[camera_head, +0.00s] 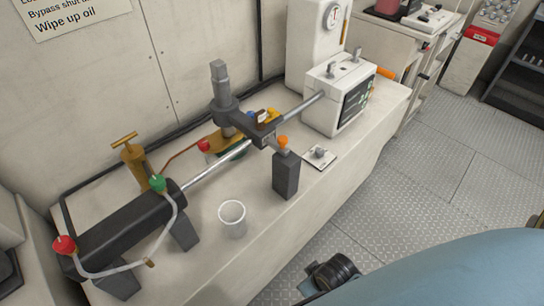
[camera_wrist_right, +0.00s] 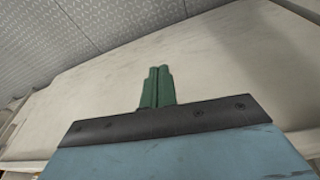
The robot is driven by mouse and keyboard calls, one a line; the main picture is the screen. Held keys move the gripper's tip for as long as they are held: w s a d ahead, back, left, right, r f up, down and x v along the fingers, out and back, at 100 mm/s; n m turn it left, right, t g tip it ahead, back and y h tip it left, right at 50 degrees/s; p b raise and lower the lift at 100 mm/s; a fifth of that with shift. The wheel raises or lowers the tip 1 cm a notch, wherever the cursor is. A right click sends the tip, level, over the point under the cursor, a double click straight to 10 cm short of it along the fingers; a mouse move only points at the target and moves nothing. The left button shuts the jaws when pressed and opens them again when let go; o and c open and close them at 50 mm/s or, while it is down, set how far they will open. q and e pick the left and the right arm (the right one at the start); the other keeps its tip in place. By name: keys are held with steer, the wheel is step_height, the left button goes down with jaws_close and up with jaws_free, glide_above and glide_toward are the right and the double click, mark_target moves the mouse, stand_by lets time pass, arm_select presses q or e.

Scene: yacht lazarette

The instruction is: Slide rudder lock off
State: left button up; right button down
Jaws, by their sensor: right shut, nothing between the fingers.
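A dark upright block with an orange knob (camera_head: 286,172) stands at the bench's front edge, beside the steel rod (camera_head: 217,171); I cannot tell for sure whether it is the rudder lock. A grey post with a dark tiller arm (camera_head: 226,108) rises behind the rod, and the arm reaches to the rod. A black cylinder (camera_head: 120,228) lies at the rod's left end. My right gripper (camera_wrist_right: 157,72) shows in the right wrist view, its green fingers shut together and empty over a pale surface. My left gripper is in neither view.
A white cup (camera_head: 232,218) stands on the pale bench near its front edge. A white box with a dark panel (camera_head: 340,95) stands at the rod's right end. A small plate with a knob (camera_head: 320,156) lies beside the block. Metal floor (camera_head: 420,190) is open to the right.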

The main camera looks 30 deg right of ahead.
steer(key=w+d+r+t+h, duration=0.1)
steer(key=w+r, duration=0.1)
steer(key=r, duration=0.6)
steer(key=w+r+t+h, duration=0.1)
steer(key=w+r, duration=0.1)
steer(key=r, duration=0.6)
steer(key=w+a+r+n+t+h, duration=0.3)
steer(key=w+r+n+t, duration=0.1)
steer(key=w, duration=0.4)
steer(key=w+a+r+n+t+h, duration=0.2)
steer(key=w+a+r+n+t, duration=0.2)
steer(key=w+r+t, duration=0.3)
steer(key=shift+w+n+t+h+p, duration=0.35)
steer(key=shift+w+n+t, duration=0.35)
steer(key=shift+w, duration=0.25)
steer(key=w+d+p, duration=0.2)
steer(key=w+d, duration=0.4)
steer(key=d, duration=0.1)
steer(key=shift+w, duration=0.15)
